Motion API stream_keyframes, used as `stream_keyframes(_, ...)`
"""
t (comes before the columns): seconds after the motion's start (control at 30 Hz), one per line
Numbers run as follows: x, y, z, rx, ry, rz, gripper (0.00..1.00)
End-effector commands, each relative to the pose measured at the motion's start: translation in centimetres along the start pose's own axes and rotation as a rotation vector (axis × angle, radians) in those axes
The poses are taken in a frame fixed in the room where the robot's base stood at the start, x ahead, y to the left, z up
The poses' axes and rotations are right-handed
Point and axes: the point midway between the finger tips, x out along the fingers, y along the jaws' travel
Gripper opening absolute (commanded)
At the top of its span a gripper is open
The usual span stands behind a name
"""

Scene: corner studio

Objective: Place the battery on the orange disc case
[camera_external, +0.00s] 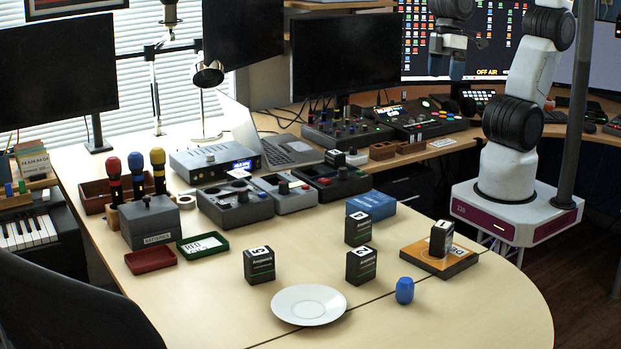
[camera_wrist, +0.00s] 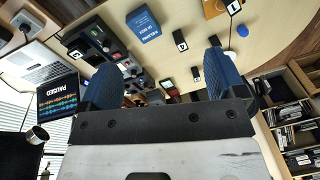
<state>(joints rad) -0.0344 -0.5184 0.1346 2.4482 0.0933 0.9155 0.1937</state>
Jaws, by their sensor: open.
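The orange disc case (camera_external: 412,252) lies flat at the right of the table, with a dark front edge. A black battery with a white top label (camera_external: 441,238) stands upright on it; the wrist view shows this battery (camera_wrist: 233,8) at the top edge, beside part of the orange case (camera_wrist: 211,9). Other black numbered batteries stand on the bare table: one marked 5 (camera_external: 259,266), one marked 2 (camera_external: 361,266) and one behind it (camera_external: 358,229). My gripper (camera_external: 452,44) is high above the table, away from them. Its blue fingers are open and empty in the wrist view (camera_wrist: 160,82).
A blue faceted object (camera_external: 404,290) stands near the case, and a white plate (camera_external: 309,304) lies at the front. A blue box (camera_external: 371,205) and control panels (camera_external: 235,204) are behind. Red (camera_external: 150,260) and green (camera_external: 203,245) trays are left. The table's front right is clear.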

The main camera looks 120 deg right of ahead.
Motion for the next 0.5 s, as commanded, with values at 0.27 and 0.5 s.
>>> stream_keyframes(0.27, -2.4, 3.1, 3.7, -0.159, 0.069, 0.062, 0.89)
stream_keyframes(0.5, -2.8, 3.8, 4.7, -0.201, 0.081, 0.082, 0.89)
